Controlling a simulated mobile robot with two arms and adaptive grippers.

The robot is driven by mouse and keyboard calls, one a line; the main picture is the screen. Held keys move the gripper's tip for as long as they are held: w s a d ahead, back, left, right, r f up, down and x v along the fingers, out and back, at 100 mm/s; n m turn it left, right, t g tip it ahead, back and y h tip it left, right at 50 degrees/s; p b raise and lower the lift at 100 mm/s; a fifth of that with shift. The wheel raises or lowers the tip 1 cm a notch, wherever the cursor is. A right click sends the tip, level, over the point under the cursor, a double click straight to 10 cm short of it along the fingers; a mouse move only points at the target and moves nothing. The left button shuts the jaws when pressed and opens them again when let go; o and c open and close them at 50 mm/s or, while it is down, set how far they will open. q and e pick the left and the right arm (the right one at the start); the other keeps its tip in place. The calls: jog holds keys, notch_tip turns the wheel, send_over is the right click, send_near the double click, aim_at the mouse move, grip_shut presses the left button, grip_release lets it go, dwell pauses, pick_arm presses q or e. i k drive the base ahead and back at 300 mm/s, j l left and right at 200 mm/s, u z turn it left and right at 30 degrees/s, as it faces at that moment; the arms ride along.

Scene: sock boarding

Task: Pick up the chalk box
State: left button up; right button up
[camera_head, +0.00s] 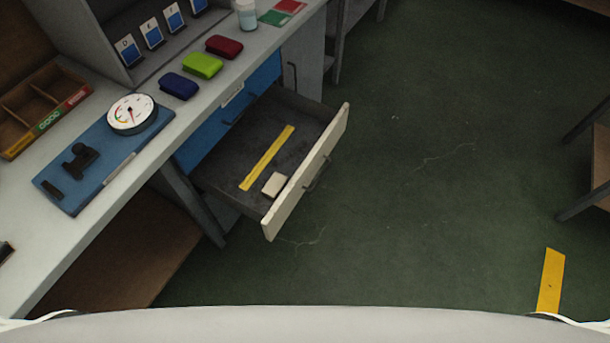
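A small cream box (273,184), which looks like the chalk box, lies in the open drawer (228,182), near its front panel. It is close to the near end of a yellow ruler-like strip (267,157) but apart from it. No lid or label on the box can be made out. The drawer is pulled out from under the bench, and its cream front faces the open floor on the right. Neither of my grippers is in view.
The bench (205,101) holds a blue board (60,180) with a dial gauge (131,114), a wooden compartment tray (45,108) and several coloured blocks. The green floor (420,200) right of the drawer is clear, apart from a yellow strip (550,282).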

aim_at(274, 186)
jog(key=l+u, duration=0.65)
jog(key=u, duration=0.25)
jog(key=l+u, duration=0.45)
jog(key=k+j, duration=0.05)
jog(key=j, duration=0.05)
